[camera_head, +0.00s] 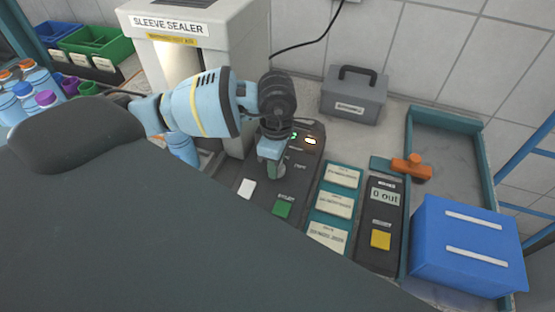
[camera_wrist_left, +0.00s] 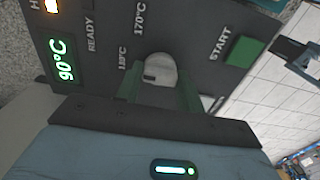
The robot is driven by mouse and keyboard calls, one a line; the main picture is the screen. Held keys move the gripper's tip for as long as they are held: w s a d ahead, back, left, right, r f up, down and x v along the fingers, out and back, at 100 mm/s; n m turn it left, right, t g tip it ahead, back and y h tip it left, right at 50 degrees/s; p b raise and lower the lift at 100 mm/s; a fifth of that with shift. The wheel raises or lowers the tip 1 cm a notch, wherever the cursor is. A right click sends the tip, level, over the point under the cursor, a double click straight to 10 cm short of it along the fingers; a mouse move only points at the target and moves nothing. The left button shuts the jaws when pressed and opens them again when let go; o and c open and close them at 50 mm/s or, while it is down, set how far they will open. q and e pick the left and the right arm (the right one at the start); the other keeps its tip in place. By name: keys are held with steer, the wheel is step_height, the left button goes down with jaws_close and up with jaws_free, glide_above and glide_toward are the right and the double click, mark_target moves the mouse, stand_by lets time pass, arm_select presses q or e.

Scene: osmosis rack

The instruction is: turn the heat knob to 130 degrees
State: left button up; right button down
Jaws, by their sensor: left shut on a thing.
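The heat knob (camera_wrist_left: 160,70) is a pale round knob on the dark control panel, seen in the left wrist view between the green fingers. Marks "170°C" and what looks like "110°C" are printed around it. The green display (camera_wrist_left: 65,60) reads 90°C. My left gripper (camera_head: 271,168) points down onto the panel (camera_head: 309,163) in the head view and hides the knob there. Its fingers are shut on the knob.
A green START button (camera_head: 282,208) and a white button (camera_head: 247,188) sit close to the gripper. The sleeve sealer (camera_head: 200,60) stands behind at left. Label cards, a yellow-button unit (camera_head: 380,240), a blue box (camera_head: 468,250) and an orange-handled item (camera_head: 412,168) lie to the right.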

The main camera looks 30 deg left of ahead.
stand_by(0.3)
arm_select(q)
steer(key=o, duration=1)
steer(key=shift+r, duration=0.1)
steer(key=shift+r, duration=3.85)
steer(key=shift+s, duration=0.1)
